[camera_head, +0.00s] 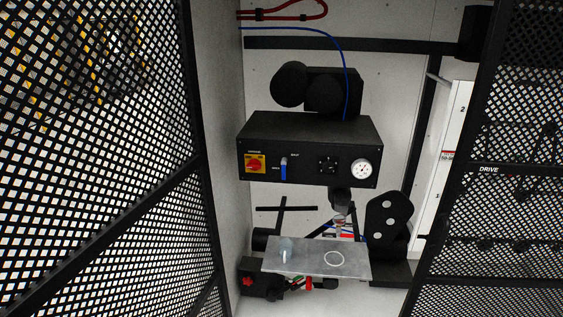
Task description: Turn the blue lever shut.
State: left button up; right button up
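The blue lever (284,172) is on the front of a black control box (308,150), between a red rotary switch on a yellow plate (255,164) and a black round fitting (327,166). The lever is small and stands vertically, with its blue handle hanging down below a light upper part. The small labels around it are too small to read with certainty. Neither of my grippers shows in this view, and nothing touches the lever.
Black mesh panels stand at left (100,150) and right (520,170), with an opening between them. A round white gauge (362,171) is at the box's right end. A grey metal plate (310,262) lies below. A blue hose (346,75) runs behind the box top.

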aim_at(284, 160)
jog(key=i+l+u, duration=0.3)
jog(key=i+l, duration=0.65)
